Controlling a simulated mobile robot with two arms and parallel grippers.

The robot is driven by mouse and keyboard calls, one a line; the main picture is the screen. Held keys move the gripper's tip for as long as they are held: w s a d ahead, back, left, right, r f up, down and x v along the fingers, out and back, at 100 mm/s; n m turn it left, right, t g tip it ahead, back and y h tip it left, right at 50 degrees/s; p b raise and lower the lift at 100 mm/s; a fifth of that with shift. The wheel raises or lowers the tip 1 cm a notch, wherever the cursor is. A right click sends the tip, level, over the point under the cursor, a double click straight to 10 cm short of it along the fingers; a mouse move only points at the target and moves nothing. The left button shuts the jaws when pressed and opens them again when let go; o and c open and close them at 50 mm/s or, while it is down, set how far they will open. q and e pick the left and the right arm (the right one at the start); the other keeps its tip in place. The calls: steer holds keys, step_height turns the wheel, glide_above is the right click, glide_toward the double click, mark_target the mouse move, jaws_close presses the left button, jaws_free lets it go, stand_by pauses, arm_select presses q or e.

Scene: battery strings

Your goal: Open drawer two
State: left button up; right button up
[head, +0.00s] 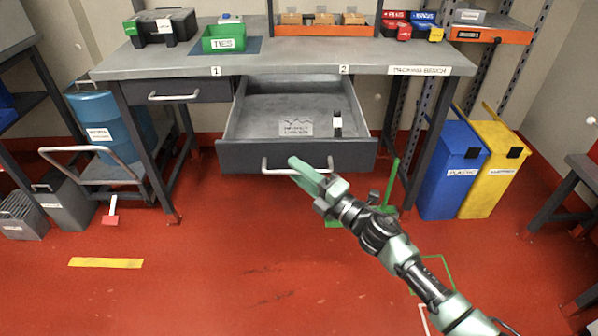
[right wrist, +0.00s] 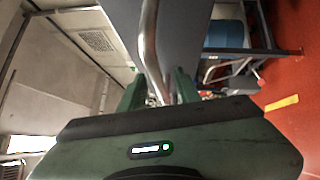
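Drawer two (head: 240,157), under the bench label "2", is pulled well out, and its inside shows. A metal bar handle (head: 323,168) is on its dark front. The exact contact is hard to see. My left gripper is out of view.
The drawer holds a flat printed label (head: 296,126) and a small black item (head: 337,125). Drawer one (head: 175,91) is shut at left. Blue (head: 452,175) and yellow (head: 494,160) bins stand at right. The red floor (head: 220,260) in front is mostly clear.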

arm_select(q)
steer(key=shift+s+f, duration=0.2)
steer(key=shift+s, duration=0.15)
arm_select(e)
steer(key=v, duration=0.8)
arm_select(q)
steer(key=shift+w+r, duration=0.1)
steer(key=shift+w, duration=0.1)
arm_select(e)
steer(key=shift+a, duration=0.1)
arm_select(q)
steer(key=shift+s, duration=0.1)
